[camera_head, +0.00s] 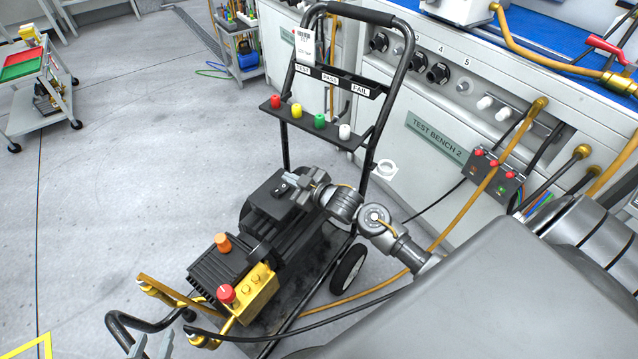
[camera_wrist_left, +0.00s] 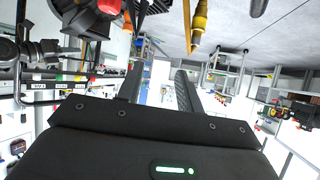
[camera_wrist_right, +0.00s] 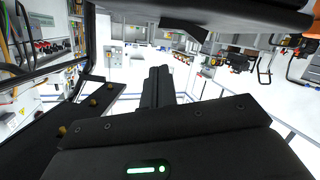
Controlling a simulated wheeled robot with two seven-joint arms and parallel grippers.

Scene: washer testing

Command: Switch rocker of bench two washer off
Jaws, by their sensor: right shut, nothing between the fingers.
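The bench two washer (camera_head: 225,265) is a black motor and brass pump on a wheeled cart. A black switch box (camera_head: 262,202) sits on top of the motor, with a small pale mark at the rocker (camera_head: 281,189). My right gripper (camera_head: 292,181) is shut and empty, its tips at the box's far right edge, close to the rocker. Contact and the rocker's position are too small to tell. The right wrist view shows its closed fingers (camera_wrist_right: 160,82).
The cart's handle frame (camera_head: 398,75) rises behind the motor, with a shelf of coloured caps (camera_head: 312,122). Test bench 2 (camera_head: 435,137) stands at the right, with a red-button box (camera_head: 492,178). A hose (camera_head: 430,245) runs past the wheel.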

